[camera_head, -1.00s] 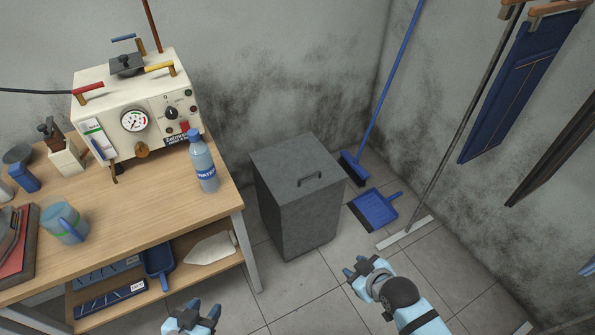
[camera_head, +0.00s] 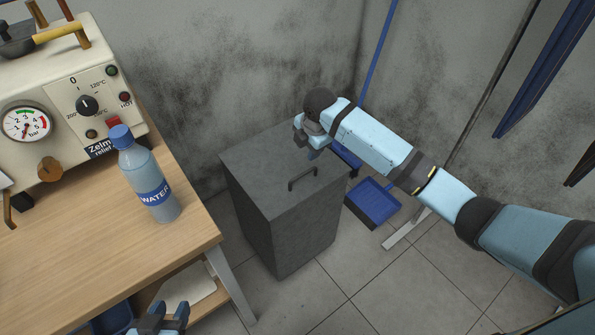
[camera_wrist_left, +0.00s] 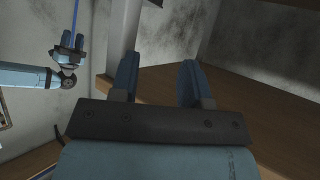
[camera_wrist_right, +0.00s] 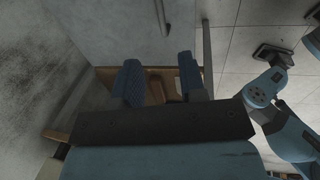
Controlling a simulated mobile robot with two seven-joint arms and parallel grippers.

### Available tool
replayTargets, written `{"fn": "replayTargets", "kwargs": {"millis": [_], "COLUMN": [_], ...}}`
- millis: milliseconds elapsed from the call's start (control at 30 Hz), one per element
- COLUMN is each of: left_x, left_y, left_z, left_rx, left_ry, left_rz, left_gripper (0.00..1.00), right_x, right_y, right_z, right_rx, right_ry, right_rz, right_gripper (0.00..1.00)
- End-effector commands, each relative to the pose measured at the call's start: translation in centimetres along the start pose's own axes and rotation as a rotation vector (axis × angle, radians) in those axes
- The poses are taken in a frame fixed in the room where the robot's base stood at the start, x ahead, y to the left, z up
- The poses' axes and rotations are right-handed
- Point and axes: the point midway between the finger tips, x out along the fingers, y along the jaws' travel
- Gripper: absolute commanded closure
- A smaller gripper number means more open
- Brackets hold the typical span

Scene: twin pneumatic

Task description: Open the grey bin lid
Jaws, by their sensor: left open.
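The grey bin (camera_head: 284,235) stands on the floor right of the bench, its flat lid (camera_head: 255,165) down. A dark bar handle (camera_head: 302,179) sits near the lid's right front edge. The lid and its handle (camera_wrist_right: 161,16) also show in the right wrist view. My right gripper (camera_head: 307,147) is open and empty at the lid's far right corner, apart from the handle; I cannot tell if it touches the lid. My left gripper (camera_head: 160,316) is open and empty, low by the bench's front; its fingers (camera_wrist_left: 158,82) show apart in the left wrist view.
A wooden bench (camera_head: 110,235) with a water bottle (camera_head: 147,178) and a cream machine (camera_head: 60,110) stands at left. A blue dustpan (camera_head: 372,203) and a blue broom pole (camera_head: 378,45) are right of the bin. Floor in front of the bin is clear.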

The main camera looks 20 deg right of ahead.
Motion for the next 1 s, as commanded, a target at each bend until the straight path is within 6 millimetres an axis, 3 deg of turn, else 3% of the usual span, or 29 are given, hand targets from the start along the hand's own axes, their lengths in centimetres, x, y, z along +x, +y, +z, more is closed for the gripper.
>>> {"fn": "replayTargets", "kwargs": {"millis": [500,700,1000], "left_x": [0.5,0.6,0.5], "left_y": [0.3,0.5,0.6], "left_z": [0.3,0.0,-0.1], "left_rx": [-0.016,-0.021,-0.022], "left_ry": [0.040,0.056,0.059], "left_rz": [0.020,0.026,0.027], "left_gripper": [0.57,0.57,0.57], "right_x": [10.5,12.4,12.7], "right_y": [-0.1,-0.1,0.0], "right_z": [-0.1,-0.1,-0.1], "right_rx": [0.004,0.004,0.003], "right_ry": [0.001,0.002,0.001], "right_rz": [0.000,0.002,0.003], "right_gripper": [0.62,0.62,0.62]}}
